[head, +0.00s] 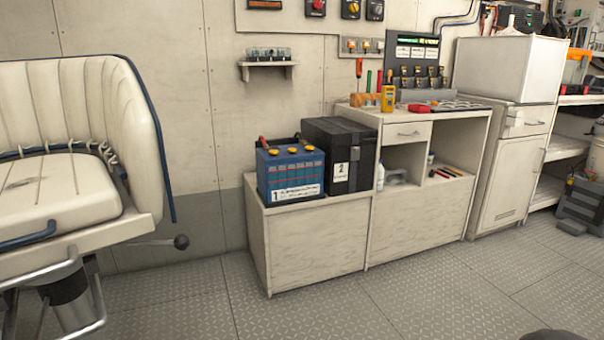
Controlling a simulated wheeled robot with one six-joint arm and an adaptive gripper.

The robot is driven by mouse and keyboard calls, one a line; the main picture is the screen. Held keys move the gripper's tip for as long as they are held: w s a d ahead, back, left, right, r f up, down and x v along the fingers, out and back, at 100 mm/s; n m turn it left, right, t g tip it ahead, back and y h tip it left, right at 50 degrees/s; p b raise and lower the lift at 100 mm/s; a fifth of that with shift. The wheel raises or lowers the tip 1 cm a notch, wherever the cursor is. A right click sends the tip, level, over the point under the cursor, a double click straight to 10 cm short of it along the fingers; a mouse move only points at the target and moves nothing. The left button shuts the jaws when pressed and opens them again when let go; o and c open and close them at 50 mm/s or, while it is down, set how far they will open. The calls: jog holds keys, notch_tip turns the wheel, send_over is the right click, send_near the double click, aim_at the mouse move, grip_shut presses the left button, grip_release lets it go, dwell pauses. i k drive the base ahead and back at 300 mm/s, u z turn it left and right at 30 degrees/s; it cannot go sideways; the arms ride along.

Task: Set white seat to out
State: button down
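The white seat (55,195) stands at the left edge of the head view, cut off by the frame. It has a padded back and cushion with dark blue piping. A lever with a dark round knob (181,242) sticks out to the right below the cushion. A pedestal (75,310) and a metal tube frame show under it. My gripper is not in view.
A low cabinet (315,245) with a blue battery (290,172) and a black box (340,155) stands right of the seat. A workbench (425,215) with tools and a white cabinet (510,180) follow. The tread-plate floor (410,305) in front is clear.

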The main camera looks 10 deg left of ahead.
aim_at(100, 106)
jog(key=u, duration=2.15)
